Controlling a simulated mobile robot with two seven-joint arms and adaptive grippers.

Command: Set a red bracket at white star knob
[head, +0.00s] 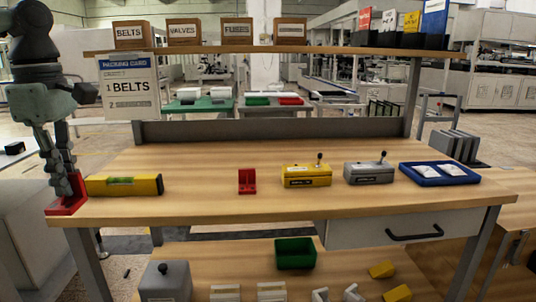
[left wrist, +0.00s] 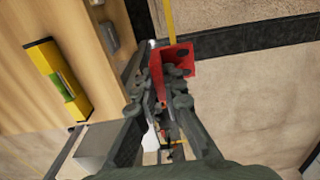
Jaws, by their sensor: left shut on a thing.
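My left gripper (head: 68,188) is shut on a red bracket (head: 66,207) at the left end of the workbench. In the left wrist view the held bracket (left wrist: 180,60) sits between the fingertips, with floor behind it, beside the bench edge. A second red bracket (head: 247,184) stands on the bench top, left of the yellow box. I cannot make out a white star knob in either view. My right gripper is not in view.
A yellow spirit level (head: 124,185) lies just right of my left gripper. A yellow lever box (head: 306,176), a grey lever box (head: 369,173) and a blue tray (head: 439,174) stand further right. A lower shelf holds a green bin (head: 295,253). The front bench top is clear.

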